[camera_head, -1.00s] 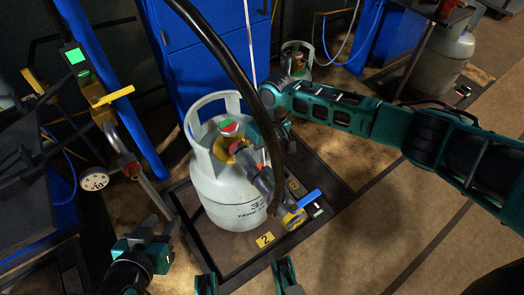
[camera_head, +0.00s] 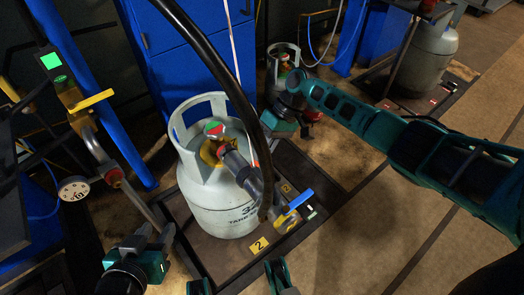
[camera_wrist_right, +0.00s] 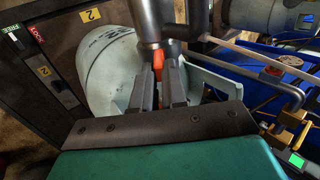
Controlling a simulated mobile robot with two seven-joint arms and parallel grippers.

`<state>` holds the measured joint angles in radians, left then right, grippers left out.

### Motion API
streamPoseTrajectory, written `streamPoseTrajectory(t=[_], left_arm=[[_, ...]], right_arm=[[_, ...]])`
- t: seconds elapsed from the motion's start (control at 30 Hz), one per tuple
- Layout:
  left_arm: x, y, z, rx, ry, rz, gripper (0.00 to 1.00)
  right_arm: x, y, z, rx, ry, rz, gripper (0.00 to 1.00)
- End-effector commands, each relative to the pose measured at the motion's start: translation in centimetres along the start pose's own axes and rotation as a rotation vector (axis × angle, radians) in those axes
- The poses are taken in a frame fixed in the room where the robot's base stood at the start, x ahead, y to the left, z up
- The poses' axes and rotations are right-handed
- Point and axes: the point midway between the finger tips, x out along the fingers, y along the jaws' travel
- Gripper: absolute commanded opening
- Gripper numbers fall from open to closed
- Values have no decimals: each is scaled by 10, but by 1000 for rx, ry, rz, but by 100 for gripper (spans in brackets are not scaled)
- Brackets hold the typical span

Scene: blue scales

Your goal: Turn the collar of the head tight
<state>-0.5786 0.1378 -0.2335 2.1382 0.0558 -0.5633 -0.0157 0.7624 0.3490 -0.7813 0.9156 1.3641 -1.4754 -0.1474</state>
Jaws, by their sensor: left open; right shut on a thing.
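The dark grey filling head (camera_head: 241,170) sits at the valve of a pale grey gas cylinder (camera_head: 212,205), with the black hose (camera_head: 225,75) arching past it. The collar is too small to tell apart clearly; a red part shows at the head's valve end. My right gripper (camera_wrist_right: 161,88) is shut on an orange-red part (camera_wrist_right: 158,60) of the head in the right wrist view. In the head view its fingers are hidden behind the hose and head. My left gripper (camera_head: 156,238) is open and empty, low left of the cylinder and apart from it.
The cylinder stands on a dark scale platform (camera_head: 225,258) with a yellow "2" tag (camera_head: 258,246).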

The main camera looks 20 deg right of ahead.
Motion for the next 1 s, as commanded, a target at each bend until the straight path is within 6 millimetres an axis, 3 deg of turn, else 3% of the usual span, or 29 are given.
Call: streamPoseTrajectory(t=[0.3, 0.33, 0.6, 0.87, 1.0], left_arm=[[0, 0, 0, 1, 1, 0, 43], [0, 0, 0, 1, 1, 0, 43], [1, -2, -1, 2, 4, -4, 43], [0, -4, -1, 3, 3, -7, 43], [-3, -4, -6, 4, 5, -8, 43]], right_arm=[[-1, 1, 0, 1, 2, 1, 0], [-1, 1, 0, 1, 2, 1, 15], [-1, 0, 0, 1, 1, 1, 38], [-3, 0, 0, 1, 1, 1, 38], [-20, -1, -1, 1, 4, 1, 38]])
